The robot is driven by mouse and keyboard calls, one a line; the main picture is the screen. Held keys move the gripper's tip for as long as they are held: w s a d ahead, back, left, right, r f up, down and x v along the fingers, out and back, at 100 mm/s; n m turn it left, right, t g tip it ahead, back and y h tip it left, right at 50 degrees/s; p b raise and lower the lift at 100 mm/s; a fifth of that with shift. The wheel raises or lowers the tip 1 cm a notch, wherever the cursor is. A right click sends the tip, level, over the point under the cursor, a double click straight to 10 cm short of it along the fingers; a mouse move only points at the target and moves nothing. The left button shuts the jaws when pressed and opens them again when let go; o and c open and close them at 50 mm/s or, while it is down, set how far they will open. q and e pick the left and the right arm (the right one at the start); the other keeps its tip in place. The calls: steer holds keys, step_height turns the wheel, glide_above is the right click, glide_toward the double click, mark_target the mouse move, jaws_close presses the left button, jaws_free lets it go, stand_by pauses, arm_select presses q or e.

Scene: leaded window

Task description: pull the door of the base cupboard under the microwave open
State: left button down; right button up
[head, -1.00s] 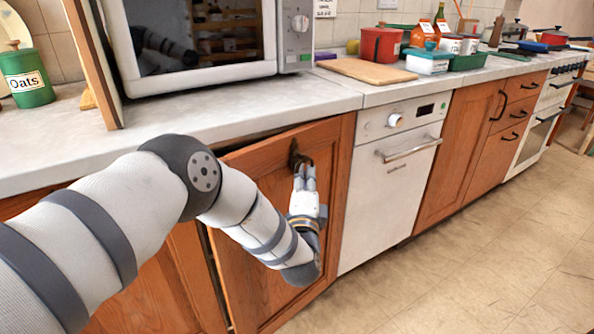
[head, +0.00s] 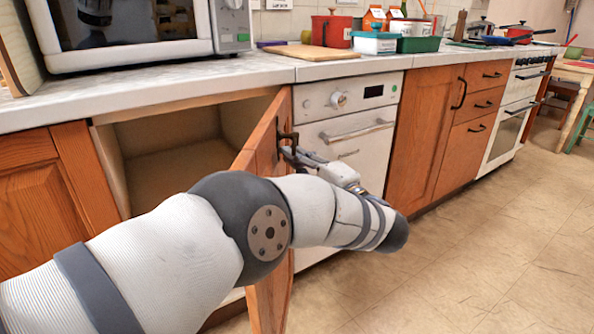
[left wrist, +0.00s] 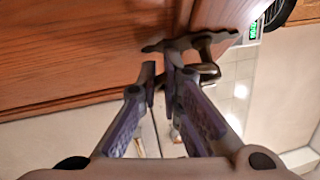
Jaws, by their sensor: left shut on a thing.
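The wooden base cupboard door (head: 266,135) under the microwave (head: 130,55) stands wide open, swung out from its hinge side at the right, near the oven. The pale inside of the cupboard (head: 172,150) shows at its left. My left gripper (head: 290,152) is shut on the door's dark handle (head: 287,137), at the upper part of the door. In the left wrist view, my left gripper's fingertips (left wrist: 161,68) are at the dark handle (left wrist: 208,62), against the wood panel (left wrist: 75,45). My arm hides much of the door's lower part. My right gripper is not in view.
A white built-in appliance (head: 345,112) stands right of the open door. Wooden cupboards and drawers (head: 425,125) continue beyond it. The countertop (head: 140,90) overhangs the cupboard. The tiled floor (head: 470,260) is free at the right.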

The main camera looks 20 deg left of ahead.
arm_select(q)
steer(key=shift+w+d, duration=0.1)
steer(key=shift+d, duration=0.15)
stand_by(0.3)
steer(key=c, duration=1.8)
jaws_free()
steer(key=shift+o, duration=0.2)
steer(key=shift+r, duration=0.1)
